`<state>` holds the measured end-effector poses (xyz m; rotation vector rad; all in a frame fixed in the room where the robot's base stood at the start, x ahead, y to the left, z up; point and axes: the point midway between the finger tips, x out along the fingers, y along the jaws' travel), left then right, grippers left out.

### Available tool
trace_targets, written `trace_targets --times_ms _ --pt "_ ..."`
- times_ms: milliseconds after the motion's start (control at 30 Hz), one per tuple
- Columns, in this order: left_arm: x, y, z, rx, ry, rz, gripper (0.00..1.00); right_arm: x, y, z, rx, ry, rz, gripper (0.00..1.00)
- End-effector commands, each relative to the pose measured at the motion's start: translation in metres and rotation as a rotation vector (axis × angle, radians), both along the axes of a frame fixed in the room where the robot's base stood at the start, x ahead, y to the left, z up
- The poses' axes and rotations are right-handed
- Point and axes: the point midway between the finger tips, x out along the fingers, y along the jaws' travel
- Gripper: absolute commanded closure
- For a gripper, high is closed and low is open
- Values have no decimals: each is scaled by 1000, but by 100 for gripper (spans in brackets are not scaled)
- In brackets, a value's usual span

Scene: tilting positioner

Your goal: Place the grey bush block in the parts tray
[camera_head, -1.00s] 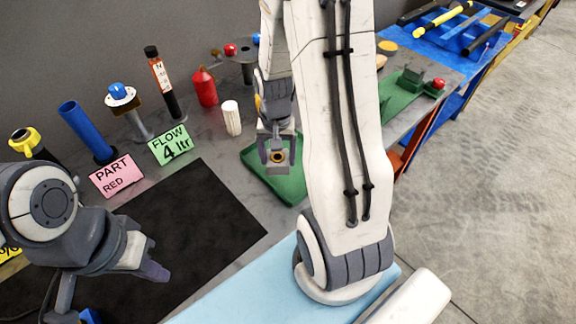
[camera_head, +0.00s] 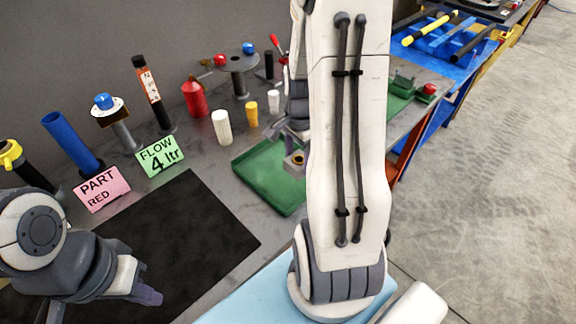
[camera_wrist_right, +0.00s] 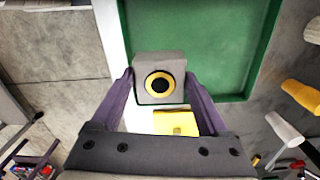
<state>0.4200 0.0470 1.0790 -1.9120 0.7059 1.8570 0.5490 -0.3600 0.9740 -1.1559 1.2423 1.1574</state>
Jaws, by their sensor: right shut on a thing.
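The grey bush block (camera_wrist_right: 147,68), with a yellow-ringed dark hole, is between the fingers of my right gripper (camera_wrist_right: 160,88), which is shut on it. In the head view the block (camera_head: 294,159) shows only partly at the right side of the green parts tray (camera_head: 250,165), beside my right arm, which hides the rest. In the right wrist view the tray (camera_wrist_right: 195,14) lies beyond the block; the block overlaps its near edge. I cannot tell how high the block is above it. My left gripper (camera_head: 148,292) is low at the left over the black mat, its fingertips looking close together.
A white cylinder (camera_head: 222,127) and a yellow one (camera_head: 251,114) stand behind the tray. A red bottle (camera_head: 194,98), a pink card (camera_head: 102,188) and a green card (camera_head: 160,156) line the back. The black mat (camera_head: 190,235) is clear on its right side.

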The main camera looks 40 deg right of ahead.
Motion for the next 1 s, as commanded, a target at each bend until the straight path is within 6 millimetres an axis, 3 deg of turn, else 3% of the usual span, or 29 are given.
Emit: trace_targets --times_ms 100,267,633,1000 --pt "0 0 5 0 0 0 100 20 2 -10 0 -1 3 100" --pt "0 0 6 0 0 0 100 33 3 -18 -1 -3 2 100" --pt "0 0 11 0 0 0 100 34 3 -56 0 0 0 100" --pt "0 0 10 0 0 0 100 34 3 -61 -1 -3 1 100"
